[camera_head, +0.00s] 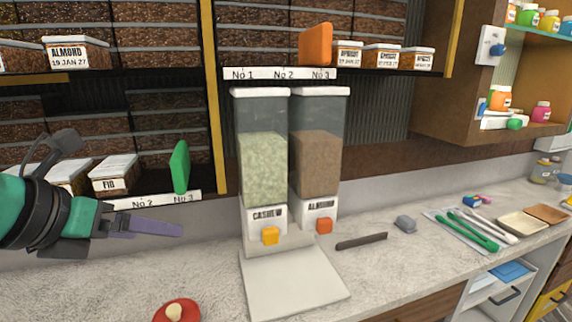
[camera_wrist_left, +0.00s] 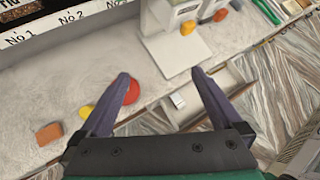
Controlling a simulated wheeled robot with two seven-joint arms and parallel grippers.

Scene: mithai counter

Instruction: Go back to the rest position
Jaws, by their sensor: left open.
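My left gripper (camera_head: 150,228) comes in from the left in the head view, over the counter's left part and in front of the lower shelf. In the left wrist view its two dark fingers (camera_wrist_left: 160,82) are spread apart with nothing between them. The left gripper is apart from the dispensers and from the red item on the counter. My right gripper is in neither view.
Cashew (camera_head: 264,160) and almond (camera_head: 318,165) dispensers stand on a white base (camera_head: 290,285). A red round item (camera_head: 177,311) lies at the front. Shelves with boxes (camera_head: 113,173) and a green divider (camera_head: 179,167) stand behind my left gripper. Tongs (camera_head: 470,232) lie at right.

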